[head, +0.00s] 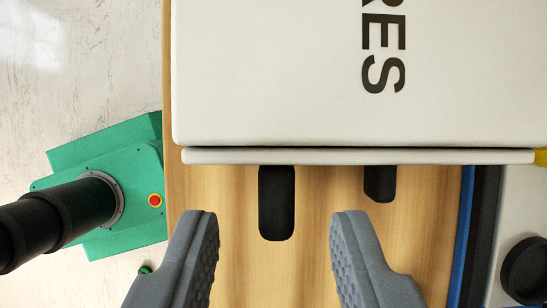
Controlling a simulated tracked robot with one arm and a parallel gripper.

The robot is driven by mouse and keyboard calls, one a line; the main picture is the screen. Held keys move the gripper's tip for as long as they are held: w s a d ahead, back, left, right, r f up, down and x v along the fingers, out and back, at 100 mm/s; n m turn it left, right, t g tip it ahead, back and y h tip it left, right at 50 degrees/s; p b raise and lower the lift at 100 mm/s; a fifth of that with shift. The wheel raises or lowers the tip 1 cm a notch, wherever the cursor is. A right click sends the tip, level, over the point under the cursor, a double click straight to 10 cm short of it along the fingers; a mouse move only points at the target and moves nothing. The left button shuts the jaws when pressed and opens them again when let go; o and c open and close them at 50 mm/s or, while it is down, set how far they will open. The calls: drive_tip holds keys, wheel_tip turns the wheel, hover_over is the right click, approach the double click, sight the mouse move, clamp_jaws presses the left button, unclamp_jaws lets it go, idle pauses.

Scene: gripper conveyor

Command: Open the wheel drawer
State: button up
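A white cabinet (270,75), seen from above, bears black lettering that ends in "RES". The thin white front panel of a drawer (350,156) runs along its near edge, with a narrow dark line between panel and cabinet top. A black handle (277,203) sticks out from the front towards me. A second black handle (380,183) shows less, to its right. My gripper (276,215) is open, one grey finger on each side of the first handle, with clear gaps and no visible contact. Which handle belongs to the wheel drawer I cannot tell.
The cabinet stands on a wooden surface (315,270), bare in front of the handles. A blue strip (461,235) and a black strip (483,235) run along the right. Beyond them is a light surface with a round black part (526,268). Pale floor (70,90) lies at left.

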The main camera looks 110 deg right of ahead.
drive_tip(key=shift+x, duration=1.1)
clamp_jaws()
drive_tip(key=shift+f, duration=0.1)
